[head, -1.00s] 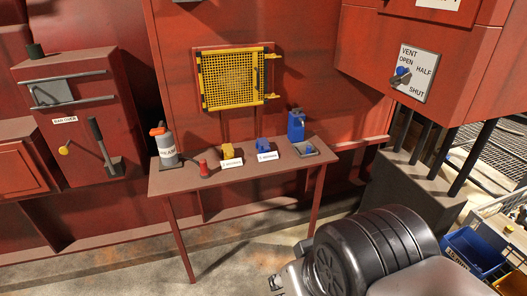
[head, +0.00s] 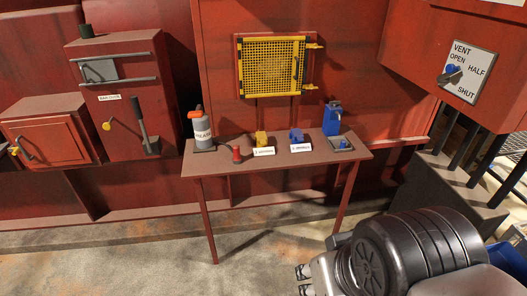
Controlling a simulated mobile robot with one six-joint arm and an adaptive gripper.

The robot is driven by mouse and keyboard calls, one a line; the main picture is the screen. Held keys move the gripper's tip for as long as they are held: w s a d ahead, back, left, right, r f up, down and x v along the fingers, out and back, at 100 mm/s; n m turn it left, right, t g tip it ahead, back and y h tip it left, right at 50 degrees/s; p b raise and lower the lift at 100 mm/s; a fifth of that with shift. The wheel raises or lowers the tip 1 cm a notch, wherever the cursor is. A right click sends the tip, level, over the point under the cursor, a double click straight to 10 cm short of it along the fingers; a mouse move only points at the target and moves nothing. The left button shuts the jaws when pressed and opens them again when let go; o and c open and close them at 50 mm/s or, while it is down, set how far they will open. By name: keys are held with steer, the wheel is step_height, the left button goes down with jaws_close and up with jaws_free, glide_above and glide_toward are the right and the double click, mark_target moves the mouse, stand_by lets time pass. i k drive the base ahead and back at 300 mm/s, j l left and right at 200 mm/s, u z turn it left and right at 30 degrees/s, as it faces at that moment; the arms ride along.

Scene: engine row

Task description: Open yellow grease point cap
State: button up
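A small yellow block-like grease point (head: 261,139) stands on the red table (head: 225,168), behind a white label too small to read. Whether its cap is open or closed is too small to tell. A similar blue one (head: 296,135) stands just right of it, with its own label. My gripper (head: 304,280) is at the bottom of the head view, in front of and below the table, well apart from the yellow grease point. Its two fingertips show with a gap between them, and nothing is seen in it.
On the table also stand a grey bottle with orange top (head: 201,131), a small red item (head: 237,154) and a blue container (head: 332,118). A yellow mesh guard (head: 271,68) hangs behind. A vent dial (head: 452,74) is upper right. The floor at left front is clear.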

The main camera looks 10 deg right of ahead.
mark_target(261, 137)
steer(key=i+j, duration=1)
steer(key=i+l+z, duration=0.05)
steer(key=i, duration=0.1)
